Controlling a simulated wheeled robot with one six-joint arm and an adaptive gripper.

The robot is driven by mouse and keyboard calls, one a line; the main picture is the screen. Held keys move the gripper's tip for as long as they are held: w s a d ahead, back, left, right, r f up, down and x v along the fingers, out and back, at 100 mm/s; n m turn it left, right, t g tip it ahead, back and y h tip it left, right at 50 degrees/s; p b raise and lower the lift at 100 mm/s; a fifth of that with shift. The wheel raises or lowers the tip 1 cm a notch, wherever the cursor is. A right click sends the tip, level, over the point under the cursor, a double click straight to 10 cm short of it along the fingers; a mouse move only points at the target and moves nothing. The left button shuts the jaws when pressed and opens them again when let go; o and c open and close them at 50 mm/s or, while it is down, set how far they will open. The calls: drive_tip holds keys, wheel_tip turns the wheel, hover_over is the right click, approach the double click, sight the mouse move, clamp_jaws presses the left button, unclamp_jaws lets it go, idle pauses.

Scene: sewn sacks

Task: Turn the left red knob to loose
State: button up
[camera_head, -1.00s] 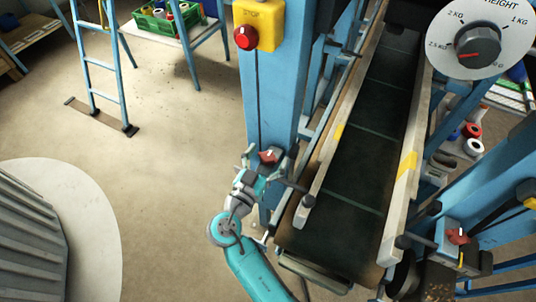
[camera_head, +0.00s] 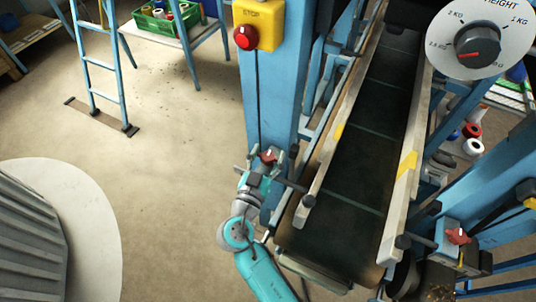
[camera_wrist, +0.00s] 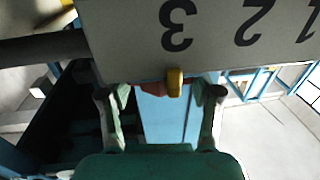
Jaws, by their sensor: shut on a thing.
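The left red knob (camera_head: 268,156) sits on the blue post beside the conveyor's left rail. My gripper (camera_head: 263,163) is at the knob, its fingers around it and hiding much of it. In the wrist view, my gripper (camera_wrist: 161,106) has one finger on each side, and a bit of the red knob (camera_wrist: 126,93) shows between them. A yellow pointer (camera_wrist: 174,82) lies just below the 3 on a grey scale plate (camera_wrist: 215,30) marked 3, 2, 1, seen upside down. The gripper is shut on the knob.
A similar red knob (camera_head: 458,236) is at the lower right. The conveyor belt (camera_head: 350,170) and its rail lie just right of my gripper. A yellow stop box (camera_head: 262,25) is above on the post.

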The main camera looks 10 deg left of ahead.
drive_tip(key=shift+d+n+y, duration=0.1)
drive_tip(key=shift+n+y, duration=1.05)
drive_tip(key=shift+y, duration=0.65)
drive_tip(key=shift+n+y, duration=1.15)
drive_tip(key=shift+y, duration=0.65)
drive_tip(key=shift+n+y, duration=0.8)
drive_tip(key=shift+y, duration=0.4)
drive_tip(key=o, duration=1.2)
drive_tip(key=shift+c, duration=0.2)
drive_tip(key=shift+m+h, duration=0.9)
drive_tip(key=shift+h, duration=0.5)
